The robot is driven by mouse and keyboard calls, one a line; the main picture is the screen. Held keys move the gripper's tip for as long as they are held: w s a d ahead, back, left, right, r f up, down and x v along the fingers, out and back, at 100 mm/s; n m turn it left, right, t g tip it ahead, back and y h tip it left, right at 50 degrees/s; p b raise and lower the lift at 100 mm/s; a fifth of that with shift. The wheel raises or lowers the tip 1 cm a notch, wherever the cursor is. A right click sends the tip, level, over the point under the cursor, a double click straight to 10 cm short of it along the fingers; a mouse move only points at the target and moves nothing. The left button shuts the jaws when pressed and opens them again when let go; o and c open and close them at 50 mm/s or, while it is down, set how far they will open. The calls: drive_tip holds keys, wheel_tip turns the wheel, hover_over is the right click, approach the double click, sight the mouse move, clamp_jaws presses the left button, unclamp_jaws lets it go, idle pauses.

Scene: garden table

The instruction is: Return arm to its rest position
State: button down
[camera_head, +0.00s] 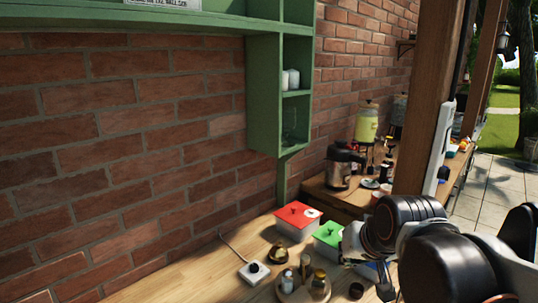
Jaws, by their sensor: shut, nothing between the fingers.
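My arm (445,265) fills the lower right of the head view, folded with its dark joints and pale links in front of the wooden post. My gripper (386,288) shows small and partly hidden at the bottom, below the arm's joint. It is shut and holds nothing. It is over the right part of the wooden table (205,272), close in the picture to the green-lidded box. Whether it touches anything cannot be told.
A red-lidded box (298,218) and a green-lidded box (329,236) stand on the table. A round tray with small jars (319,283) and a white socket (254,272) are nearer. A green shelf (264,95) hangs on the brick wall. A wooden post (431,90) rises beside my arm.

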drive_tip(key=s+d+f, duration=0.1)
drive_tip(key=s+f, duration=0.1)
drive_tip(key=s, duration=0.4)
drive_tip(key=s+d+f+n+h, duration=0.1)
drive_tip(key=s+d+f, duration=0.1)
drive_tip(key=s, duration=0.5)
drive_tip(key=shift+d+f+g, duration=0.15)
drive_tip(key=shift+g, duration=0.15)
drive_tip(key=shift+s, duration=0.1)
